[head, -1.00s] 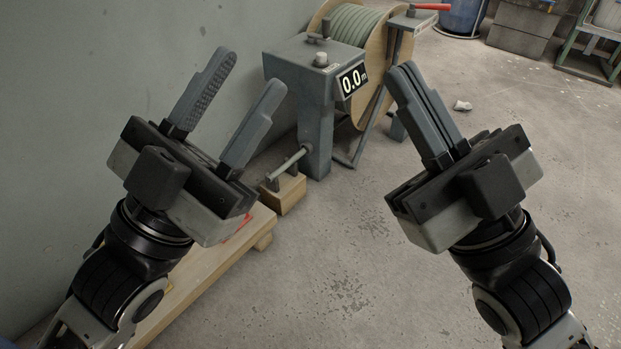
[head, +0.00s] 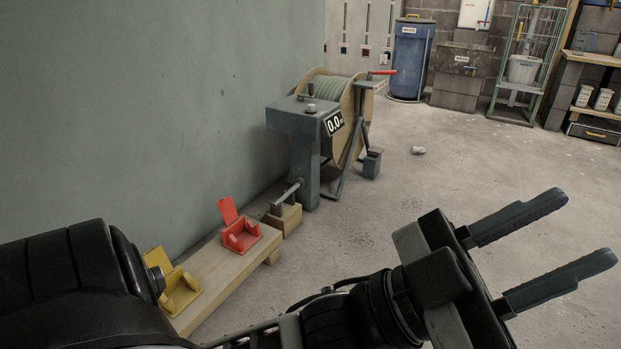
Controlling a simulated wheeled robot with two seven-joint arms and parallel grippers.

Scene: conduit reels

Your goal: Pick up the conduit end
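A reel (head: 318,86) wound with grey-green conduit (head: 338,90) stands by the wall, behind a grey metering stand (head: 304,122) whose display reads 0.0. A short grey rod (head: 288,193) slants from the stand's foot to a wooden block (head: 284,218); I cannot tell whether it is the conduit end. My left gripper (head: 590,227) is open and empty at the lower right, its fingers pointing right, well apart from the reel and stand. My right gripper is out of view.
A low wooden bench (head: 228,262) along the wall carries a red bracket (head: 240,232) and a yellow bracket (head: 180,290). A small pale object (head: 418,150) lies on the floor. A blue bin (head: 411,60) and wire cage (head: 528,60) stand behind.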

